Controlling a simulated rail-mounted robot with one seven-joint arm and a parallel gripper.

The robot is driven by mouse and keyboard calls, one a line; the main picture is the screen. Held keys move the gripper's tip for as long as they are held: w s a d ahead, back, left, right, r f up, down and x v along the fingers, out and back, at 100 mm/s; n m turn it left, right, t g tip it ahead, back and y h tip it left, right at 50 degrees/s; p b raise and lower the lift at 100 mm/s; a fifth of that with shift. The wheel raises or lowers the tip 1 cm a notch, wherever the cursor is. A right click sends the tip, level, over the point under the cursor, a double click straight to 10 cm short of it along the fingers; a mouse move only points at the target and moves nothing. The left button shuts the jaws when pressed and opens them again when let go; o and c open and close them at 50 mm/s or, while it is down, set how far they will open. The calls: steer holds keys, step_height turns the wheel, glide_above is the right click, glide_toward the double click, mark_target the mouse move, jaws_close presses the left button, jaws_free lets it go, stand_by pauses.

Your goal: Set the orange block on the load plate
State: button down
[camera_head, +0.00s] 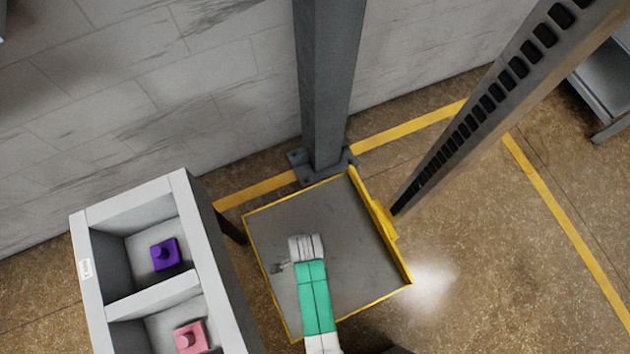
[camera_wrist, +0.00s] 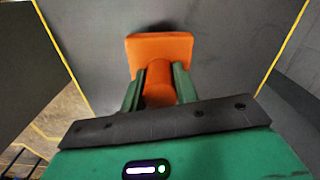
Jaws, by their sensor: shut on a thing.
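The orange block (camera_wrist: 160,48) shows in the wrist view, with a square base and a round stem. My gripper (camera_wrist: 157,80) is shut on the stem, one green finger on each side. The base is beyond the fingertips, in front of the grey load plate. The load plate (camera_head: 270,225) is a flat grey square with yellow edges in the middle of the head view. It also shows in the wrist view (camera_wrist: 90,35). My arm is over it in the head view, hiding part of it and the orange block. I cannot tell whether the block touches the plate.
A grey bin (camera_head: 152,307) with compartments stands left of the plate, holding a purple block (camera_head: 165,254) and a pink block (camera_head: 190,337). A grey column (camera_head: 325,85) rises at the plate's back edge. A slotted post (camera_head: 490,100) stands at its right. The plate around my arm is bare.

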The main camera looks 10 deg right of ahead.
steer(key=w+b, duration=0.2)
steer(key=w+f+b, duration=0.1)
steer(key=w+b, duration=0.1)
steer(key=w, duration=0.1)
steer(key=w+a+b, duration=0.1)
steer(key=w+b, duration=0.1)
steer(key=w, duration=0.1)
steer(key=shift+w+f, duration=0.2)
steer(key=shift+w+r+b, duration=0.1)
steer(key=shift+w+b, duration=0.2)
steer(key=shift+w, duration=0.05)
steer(key=shift+w+r, duration=0.15)
steer(key=shift+r, duration=0.05)
steer(key=shift+w+a+f+b, duration=0.1)
steer(key=shift+w+f+b, duration=0.1)
steer(key=shift+w+b, duration=0.25)
step_height(320, 180, down, 4)
steer(key=b, duration=0.4)
steer(key=shift+s+r, duration=0.1)
steer(key=shift+r, duration=0.35)
steer(key=shift+f, duration=0.2)
steer(key=c, duration=1.1)
jaws_free()
